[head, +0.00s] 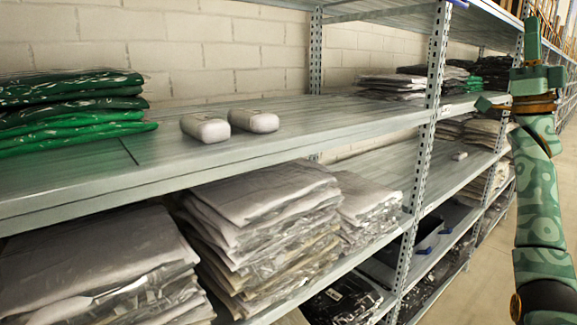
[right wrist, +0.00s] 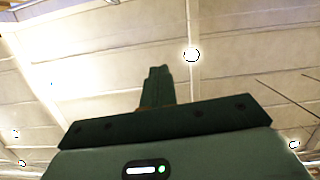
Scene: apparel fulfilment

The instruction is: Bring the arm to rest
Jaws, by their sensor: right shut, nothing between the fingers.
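My right arm (head: 540,190), patterned in green, rises along the right edge of the head view. My right gripper (head: 532,25) is at its top end, pointing up, shut and empty. It is in front of the far end of the shelving and apart from it, as far as the picture shows. In the right wrist view the shut fingers (right wrist: 157,85) stand together against a pale ceiling. My left gripper is not in view.
Bagged garments (head: 265,225) fill the shelf below. An upright post (head: 425,140) stands left of my arm. Open floor (head: 485,265) shows at the lower right.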

